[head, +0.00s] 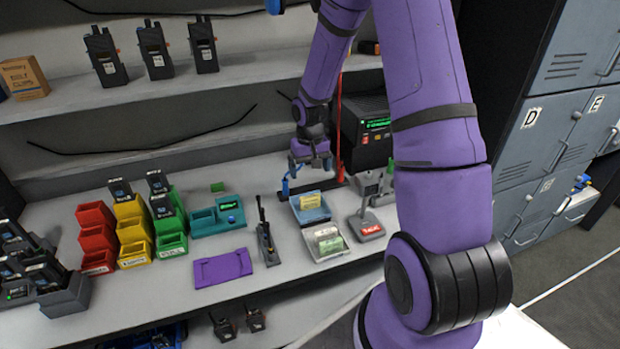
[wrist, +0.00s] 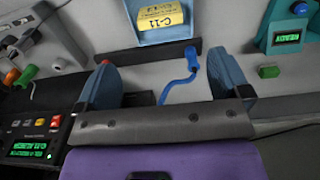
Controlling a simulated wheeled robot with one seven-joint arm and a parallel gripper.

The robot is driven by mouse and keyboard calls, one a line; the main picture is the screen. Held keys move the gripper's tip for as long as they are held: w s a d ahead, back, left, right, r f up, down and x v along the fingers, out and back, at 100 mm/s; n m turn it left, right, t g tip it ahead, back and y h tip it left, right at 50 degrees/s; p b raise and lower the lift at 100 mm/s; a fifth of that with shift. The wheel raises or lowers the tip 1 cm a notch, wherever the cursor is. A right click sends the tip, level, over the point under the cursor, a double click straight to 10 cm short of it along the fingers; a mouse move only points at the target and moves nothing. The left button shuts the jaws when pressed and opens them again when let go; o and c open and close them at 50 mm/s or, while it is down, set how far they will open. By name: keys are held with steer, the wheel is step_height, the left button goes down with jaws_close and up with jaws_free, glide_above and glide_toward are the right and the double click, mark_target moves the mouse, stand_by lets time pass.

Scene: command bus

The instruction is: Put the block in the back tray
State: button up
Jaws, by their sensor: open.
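My gripper (head: 311,163) is open and empty above the back of the bench; its two blue-grey fingers stand apart in the wrist view (wrist: 160,65). A small green block (head: 217,187) lies on the bench left of it, behind the teal bin; a green block also shows at the right in the wrist view (wrist: 268,71). The back tray (head: 324,213) is light blue and holds a yellow labelled item (head: 310,200). In the wrist view the tray (wrist: 150,38) lies beyond the fingertips, its item marked C-11.
The blue cable (wrist: 178,88) and a dark bar (wrist: 135,60) lie under my gripper. A front tray (head: 345,252) holds greenish cards. A black screen unit (head: 366,130) stands right. A teal bin (head: 205,228), coloured bins and a radio (head: 265,240) stand left. Shelves rise behind.

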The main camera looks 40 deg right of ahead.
steer(key=s+a+r+t, duration=0.1)
steer(key=s+a+r, duration=0.15)
steer(key=r, duration=0.45)
steer(key=s+a+r+n+h, duration=0.1)
steer(key=s+a+r, duration=0.15)
steer(key=r, duration=0.55)
steer(key=s+a+r+t, duration=0.1)
steer(key=s+a+r, duration=0.15)
steer(key=r, duration=0.45)
steer(key=s+a+r+n+t, duration=0.1)
steer(key=s+a+r, duration=0.1)
steer(key=s+r, duration=0.3)
steer(key=s+a+r+n+t+y, duration=0.1)
steer(key=s+r, duration=0.5)
steer(key=s, duration=0.8)
steer(key=shift+a+t, duration=0.6)
steer(key=shift+a, duration=0.65)
